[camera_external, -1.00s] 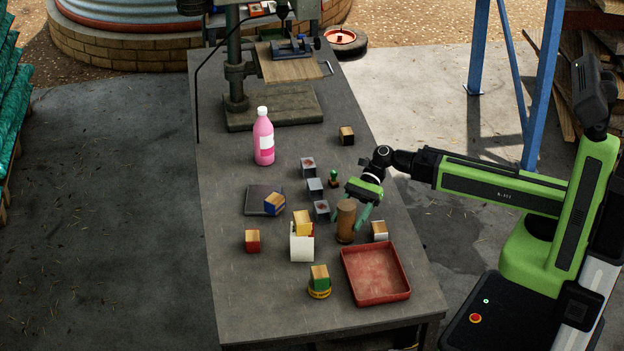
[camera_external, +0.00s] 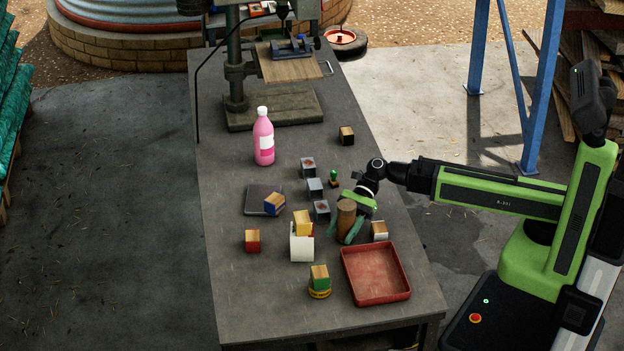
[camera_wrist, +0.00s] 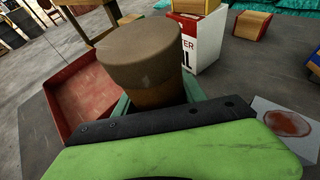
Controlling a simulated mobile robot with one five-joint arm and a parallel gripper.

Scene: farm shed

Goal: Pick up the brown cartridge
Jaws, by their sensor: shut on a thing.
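The brown cartridge (camera_external: 346,219) is an upright cylinder on the grey workbench, behind the red tray. My green gripper (camera_external: 346,229) is low at the bench, with its fingers on either side of the cartridge and shut on it. In the wrist view the cartridge (camera_wrist: 145,62) stands between the teal fingers, its round top facing the camera. Its lower part is hidden by my gripper body. I cannot tell whether its base touches the bench.
A red tray (camera_external: 403,294) lies in front. A white container (camera_external: 301,246) with a yellow block stands left. A white-and-wood block (camera_external: 379,230) is close on the right. Grey blocks (camera_external: 321,208) stand behind left. A pink bottle (camera_external: 264,140) stands farther back.

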